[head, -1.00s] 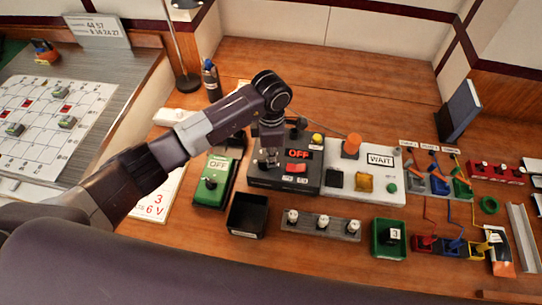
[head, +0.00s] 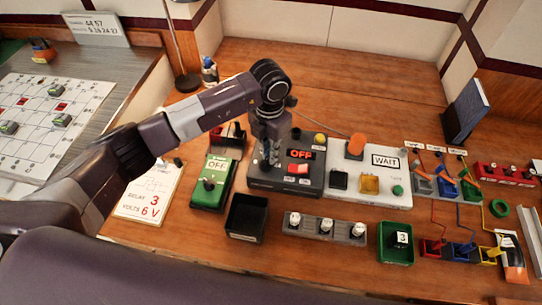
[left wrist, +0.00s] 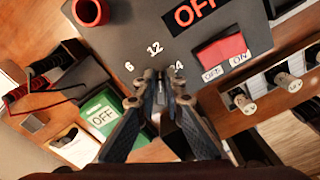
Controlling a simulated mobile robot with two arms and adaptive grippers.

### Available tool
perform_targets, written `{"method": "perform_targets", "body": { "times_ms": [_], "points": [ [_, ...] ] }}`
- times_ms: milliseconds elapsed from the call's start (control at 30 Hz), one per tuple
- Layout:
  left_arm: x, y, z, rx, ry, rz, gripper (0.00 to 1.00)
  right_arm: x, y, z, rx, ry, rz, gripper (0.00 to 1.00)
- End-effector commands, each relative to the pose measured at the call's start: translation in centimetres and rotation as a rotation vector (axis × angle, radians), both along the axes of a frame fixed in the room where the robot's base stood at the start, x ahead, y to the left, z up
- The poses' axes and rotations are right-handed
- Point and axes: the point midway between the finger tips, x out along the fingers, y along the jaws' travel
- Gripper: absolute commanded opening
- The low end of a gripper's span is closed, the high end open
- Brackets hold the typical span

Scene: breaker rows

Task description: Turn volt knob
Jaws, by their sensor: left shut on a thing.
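The black power box (head: 262,184) has a red "OFF" display, a red rocker switch (head: 299,169) and a dial marked 6, 12 and 24. My left gripper (head: 270,162) points down over the box's left part. In the left wrist view the left gripper (left wrist: 158,88) is shut on the volt knob (left wrist: 154,75), just below the "12" mark. The fingers hide most of the knob, so its exact pointing is unclear. A white card (head: 148,192) at the left reads "RELAY 3, VOLTS 6 V". My right gripper is not in view.
A green box (head: 211,184) reading "OFF" stands left of the power box. A black tray (head: 246,217) and a grey strip of knobs (head: 325,228) lie in front. A white panel (head: 381,164) reading "WAIT" is to the right.

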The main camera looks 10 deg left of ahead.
Motion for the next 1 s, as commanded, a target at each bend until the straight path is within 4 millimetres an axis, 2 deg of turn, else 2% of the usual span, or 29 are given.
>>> {"method": "perform_targets", "body": {
  "times_ms": [700, 1000],
  "points": [
    [0.4, 1.2, 0.1, -0.001, -0.005, 0.669, 0.00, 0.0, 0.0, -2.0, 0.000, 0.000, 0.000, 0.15],
    [0.3, 1.5, 0.2, -0.001, -0.004, 0.869, 0.00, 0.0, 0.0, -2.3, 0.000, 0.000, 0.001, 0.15]
  ]
}}
